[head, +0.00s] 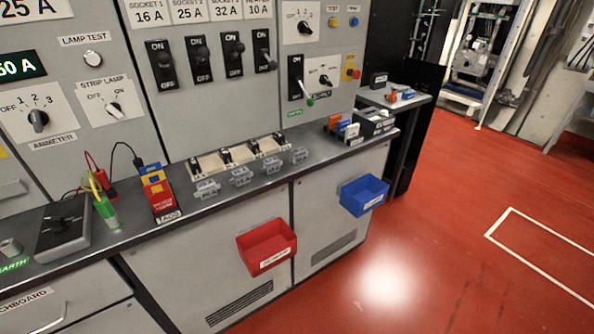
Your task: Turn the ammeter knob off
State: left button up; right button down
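The ammeter knob (38,121) is a black rotary knob on a white plate at the far left of the grey panel. The plate is marked OFF, 1, 2 and 3, with an AMMETER label (53,142) below it. The knob's pointer is upward, seemingly near 2 and away from OFF, but it is small. A dark display (20,67) above it shows green digits ending in "0 A", cut by the left edge. Neither of my grippers is in view.
The strip lamp knob (115,110) and lamp test button (93,59) are beside the ammeter knob. On the ledge below stand a black meter box (63,232), red and green probes, and a red tag holder (163,205). Red and blue bins hang in front.

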aim_at(38, 118)
jog(key=u, duration=1.4)
